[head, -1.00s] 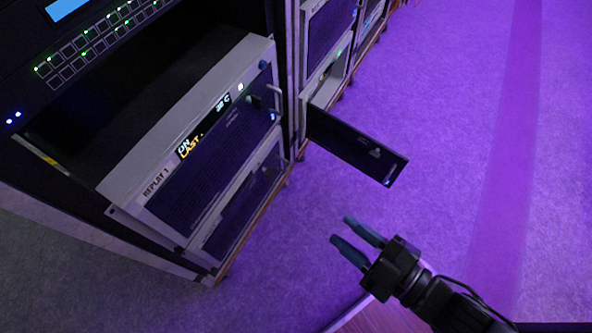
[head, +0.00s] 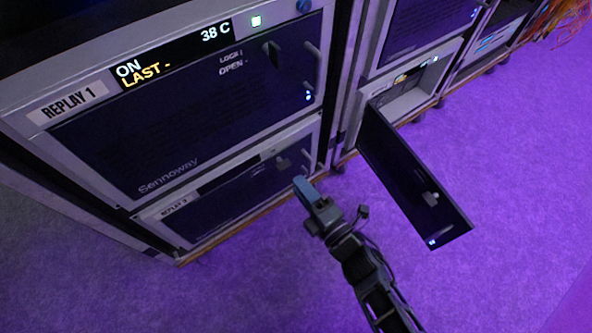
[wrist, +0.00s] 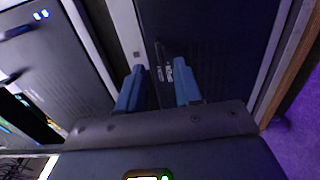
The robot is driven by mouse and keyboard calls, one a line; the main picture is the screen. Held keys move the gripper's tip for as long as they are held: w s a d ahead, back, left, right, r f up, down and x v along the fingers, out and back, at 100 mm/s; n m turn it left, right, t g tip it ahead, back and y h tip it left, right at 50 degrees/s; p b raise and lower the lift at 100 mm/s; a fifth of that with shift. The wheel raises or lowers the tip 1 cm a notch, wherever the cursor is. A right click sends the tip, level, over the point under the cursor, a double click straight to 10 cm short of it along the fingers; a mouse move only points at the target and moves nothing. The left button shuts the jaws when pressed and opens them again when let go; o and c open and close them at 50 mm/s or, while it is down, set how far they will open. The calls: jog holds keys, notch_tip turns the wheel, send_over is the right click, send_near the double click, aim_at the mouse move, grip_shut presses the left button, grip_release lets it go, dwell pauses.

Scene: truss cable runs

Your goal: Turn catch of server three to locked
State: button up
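The lower server (head: 235,190) in the near rack carries a label ending in a digit I cannot read surely. Its dark catch (head: 283,163) is near the right end of its front. In the wrist view the catch (wrist: 160,52) shows as a thin dark upright bar with small white marks beside it, too small to read. My gripper (head: 302,189) is close in front of this server's right end. In the wrist view the two blue fingers (wrist: 158,80) are apart, with the catch appearing between their tips. I cannot tell whether they touch it.
Above is the server labelled REPLAY 1 (head: 190,110), with its catch (head: 272,52) beside LOCK and OPEN marks. A dark door (head: 415,185) hangs open from the rack on the right, near my arm. Purple carpet (head: 520,150) is clear beyond it.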

aim_at(286, 169)
jog(key=shift+b+x, duration=0.8)
jog(key=shift+x, duration=2.35)
jog(key=shift+c, duration=0.4)
grip_shut()
